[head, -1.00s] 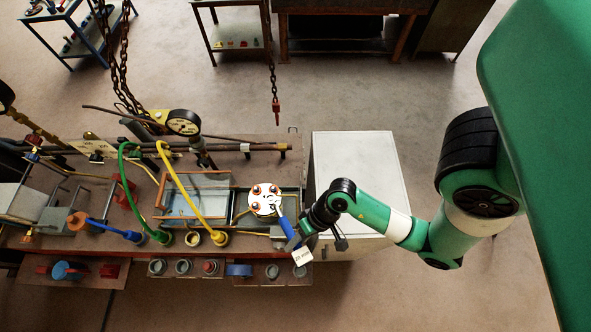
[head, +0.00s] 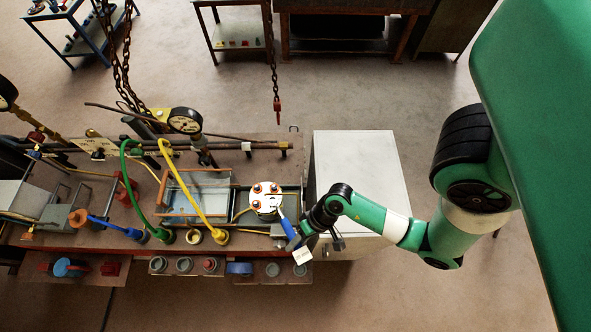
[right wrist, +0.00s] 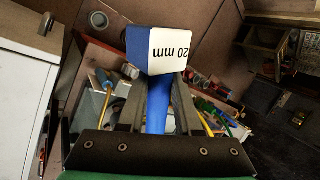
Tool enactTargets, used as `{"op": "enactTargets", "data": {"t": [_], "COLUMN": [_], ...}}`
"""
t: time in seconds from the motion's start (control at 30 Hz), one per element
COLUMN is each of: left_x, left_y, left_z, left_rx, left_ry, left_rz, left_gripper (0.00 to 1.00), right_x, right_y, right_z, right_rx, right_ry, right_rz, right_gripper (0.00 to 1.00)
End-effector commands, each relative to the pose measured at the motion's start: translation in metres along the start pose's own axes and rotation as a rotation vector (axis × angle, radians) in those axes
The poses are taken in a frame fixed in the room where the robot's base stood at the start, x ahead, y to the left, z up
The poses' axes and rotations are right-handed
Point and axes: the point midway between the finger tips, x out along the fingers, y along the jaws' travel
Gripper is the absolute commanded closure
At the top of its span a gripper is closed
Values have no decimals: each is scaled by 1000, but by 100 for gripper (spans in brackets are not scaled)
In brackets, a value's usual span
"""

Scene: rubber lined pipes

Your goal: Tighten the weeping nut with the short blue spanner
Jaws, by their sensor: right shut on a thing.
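A short blue spanner (head: 287,227) is in my right gripper (head: 301,232), which is shut on its blue handle. In the right wrist view the blue handle (right wrist: 157,105) runs between the fingers of the right gripper (right wrist: 153,100), with a white tag (right wrist: 168,50) reading "20 mm" at its end. No leak shows clearly. My left gripper is not in view.
A green hose (head: 126,180) and a yellow hose (head: 185,185) arch over the bench left of the flange. A pressure gauge (head: 186,121) stands behind. A chain hook (head: 277,106) hangs beyond the bench. A white cabinet (head: 362,175) stands right, under my right arm.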

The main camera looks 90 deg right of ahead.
Motion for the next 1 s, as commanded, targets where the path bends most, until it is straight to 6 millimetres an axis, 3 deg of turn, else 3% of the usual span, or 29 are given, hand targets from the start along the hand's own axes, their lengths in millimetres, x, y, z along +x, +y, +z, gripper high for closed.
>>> {"op": "enactTargets", "data": {"t": [1.0], "left_x": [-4], "left_y": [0], "left_z": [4], "left_rx": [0], "left_ry": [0], "left_rz": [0], "left_gripper": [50], "right_x": [6], "right_y": [4], "right_z": [1], "right_rx": [-1], "right_ry": [1], "right_rz": [-1], "right_gripper": [100]}}
